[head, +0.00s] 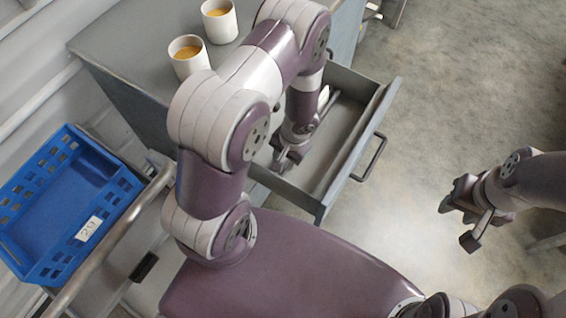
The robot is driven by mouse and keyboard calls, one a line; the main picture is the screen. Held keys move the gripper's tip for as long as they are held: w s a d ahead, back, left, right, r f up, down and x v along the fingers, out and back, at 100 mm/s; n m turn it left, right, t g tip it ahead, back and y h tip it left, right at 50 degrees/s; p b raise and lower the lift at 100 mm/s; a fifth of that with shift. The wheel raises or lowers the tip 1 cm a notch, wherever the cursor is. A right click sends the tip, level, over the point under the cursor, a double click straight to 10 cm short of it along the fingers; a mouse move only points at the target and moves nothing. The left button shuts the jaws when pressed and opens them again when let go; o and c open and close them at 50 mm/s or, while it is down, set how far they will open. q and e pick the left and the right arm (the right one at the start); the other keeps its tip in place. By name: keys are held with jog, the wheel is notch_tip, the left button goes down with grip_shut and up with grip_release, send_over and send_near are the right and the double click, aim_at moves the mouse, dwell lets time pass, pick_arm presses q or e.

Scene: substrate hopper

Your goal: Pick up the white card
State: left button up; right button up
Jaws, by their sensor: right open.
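A small white piece (323,98), which may be the white card, shows inside the open drawer (350,155) near its back. My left arm hides part of it, so I cannot tell its full shape. My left gripper (283,163) points down at the left part of the drawer, apart from the white piece. Its fingers are small and dark, and their opening is unclear. My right gripper (459,225) is open and empty over the floor, to the right of the drawer.
Two white cups (219,27) (190,68) with orange-yellow contents stand on the grey cabinet top (130,50). A blue crate (50,262) with a white "20" label (89,228) sits at left beside a metal rail (110,235). Floor at right is mostly clear.

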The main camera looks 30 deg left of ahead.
pick_arm(q)
grip_shut()
